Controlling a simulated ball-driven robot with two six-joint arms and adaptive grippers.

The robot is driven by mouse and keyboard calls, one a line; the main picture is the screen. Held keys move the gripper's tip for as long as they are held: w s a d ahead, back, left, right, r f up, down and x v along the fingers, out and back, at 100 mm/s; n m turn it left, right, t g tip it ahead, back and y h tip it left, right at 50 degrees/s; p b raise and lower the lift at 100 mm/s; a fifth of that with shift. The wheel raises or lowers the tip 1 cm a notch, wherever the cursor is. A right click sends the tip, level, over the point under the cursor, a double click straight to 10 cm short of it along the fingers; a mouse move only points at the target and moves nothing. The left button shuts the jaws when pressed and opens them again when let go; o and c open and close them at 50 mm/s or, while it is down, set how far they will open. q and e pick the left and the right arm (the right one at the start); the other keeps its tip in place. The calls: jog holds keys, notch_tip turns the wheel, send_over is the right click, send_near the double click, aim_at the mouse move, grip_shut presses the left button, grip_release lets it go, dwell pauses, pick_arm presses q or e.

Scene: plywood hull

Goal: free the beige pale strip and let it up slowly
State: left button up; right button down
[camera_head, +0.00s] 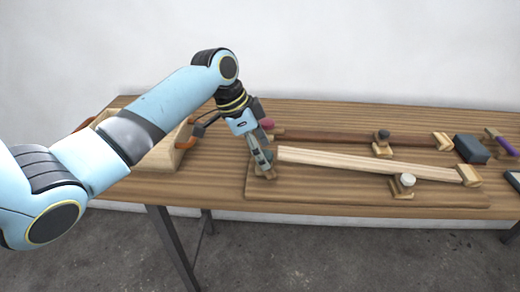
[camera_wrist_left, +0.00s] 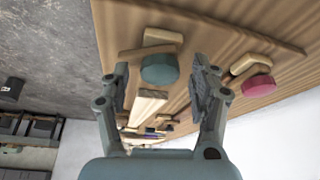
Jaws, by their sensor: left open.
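The beige pale strip (camera_head: 350,162) runs lengthwise above a wooden base board. Its right end meets a small wooden block (camera_head: 468,176), and a white-topped knob (camera_head: 404,180) stands at its near side. In the left wrist view the strip (camera_wrist_left: 150,105) shows between my fingers, beyond a round green knob (camera_wrist_left: 160,68) beside small wooden blocks. My left gripper (camera_head: 266,168) is open at the strip's left end; in the wrist view its fingers (camera_wrist_left: 161,90) are on either side of the knob and strip, apparently apart from both. Whether the knob overlaps the strip's end is unclear. My right gripper is not in view.
A grey block (camera_head: 471,149) and a purple item (camera_head: 497,137) are at right. A wooden box (camera_head: 160,157) stands at left, partly behind my arm.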

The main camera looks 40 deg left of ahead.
pick_arm(q)
jog(key=c, duration=1.2)
jog(key=shift+w+a+r+m+g, duration=0.1)
jog(key=shift+m+g, duration=0.3)
jog(key=shift+m, duration=0.6)
jog(key=shift+m+g+h, duration=0.4)
jog(key=shift+m, duration=1)
jog(key=o, duration=1.2)
jog(key=shift+a+r, duration=0.1)
jog(key=shift+r, duration=0.05)
jog(key=v, duration=1.1)
jog(key=shift+r, duration=0.25)
jog(key=shift+a, duration=0.1)
